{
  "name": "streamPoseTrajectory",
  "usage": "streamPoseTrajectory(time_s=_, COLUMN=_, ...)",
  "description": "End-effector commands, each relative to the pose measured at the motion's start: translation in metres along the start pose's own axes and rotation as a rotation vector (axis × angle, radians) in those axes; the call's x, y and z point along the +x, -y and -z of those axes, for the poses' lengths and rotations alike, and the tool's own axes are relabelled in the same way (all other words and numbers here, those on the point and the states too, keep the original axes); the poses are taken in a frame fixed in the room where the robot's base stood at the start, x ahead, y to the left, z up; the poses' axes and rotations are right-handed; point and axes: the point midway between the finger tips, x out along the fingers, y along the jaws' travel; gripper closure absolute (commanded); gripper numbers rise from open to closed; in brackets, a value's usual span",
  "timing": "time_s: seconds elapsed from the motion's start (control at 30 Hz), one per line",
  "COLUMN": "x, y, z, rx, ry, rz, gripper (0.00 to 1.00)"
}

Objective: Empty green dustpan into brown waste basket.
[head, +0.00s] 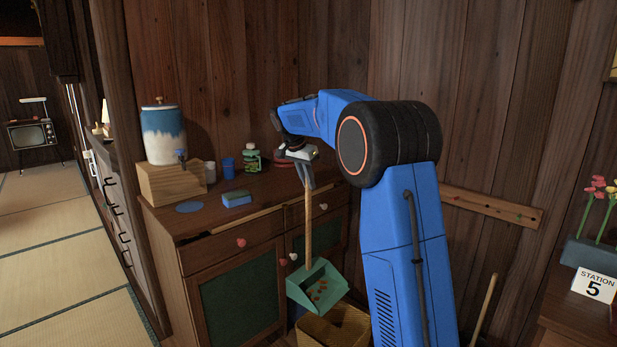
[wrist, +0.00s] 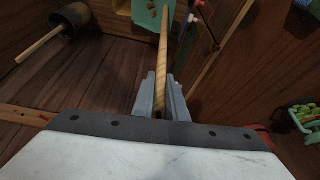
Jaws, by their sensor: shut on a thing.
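The green dustpan (head: 305,280) hangs from its long wooden handle, with several small reddish-brown bits in its pan. My gripper (head: 308,178) is shut on the upper part of the handle. In the wrist view the handle (wrist: 163,48) runs between the fingers (wrist: 160,92) to the green pan (wrist: 143,14) at the top edge, which cuts off most of it. The pan is tilted slightly and appears higher than the basket.
A wooden cabinet (head: 215,245) stands left of the dustpan, with a water dispenser (head: 163,135), a blue sponge (head: 236,199) and a green-labelled jar (head: 252,160) on top. A peg rail (head: 490,207) is on the wall. A flower planter (head: 590,253) is at right. Tatami floor (head: 60,260) is clear at left.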

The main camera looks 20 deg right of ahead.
Motion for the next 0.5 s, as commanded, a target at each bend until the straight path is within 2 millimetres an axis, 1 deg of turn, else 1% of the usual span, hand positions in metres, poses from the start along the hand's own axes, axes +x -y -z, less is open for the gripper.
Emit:
streamPoseTrajectory(time_s=0.13, x=-0.001, y=-0.003, z=0.001, rx=0.002, ry=-0.001, rz=0.005, gripper=1.0)
streamPoseTrajectory(time_s=0.27, x=0.0, y=-0.009, z=0.001, rx=0.007, ry=0.0, rz=0.015, gripper=1.0)
streamPoseTrajectory(time_s=0.5, x=0.001, y=-0.028, z=0.0, rx=0.022, ry=0.0, rz=0.05, gripper=1.0)
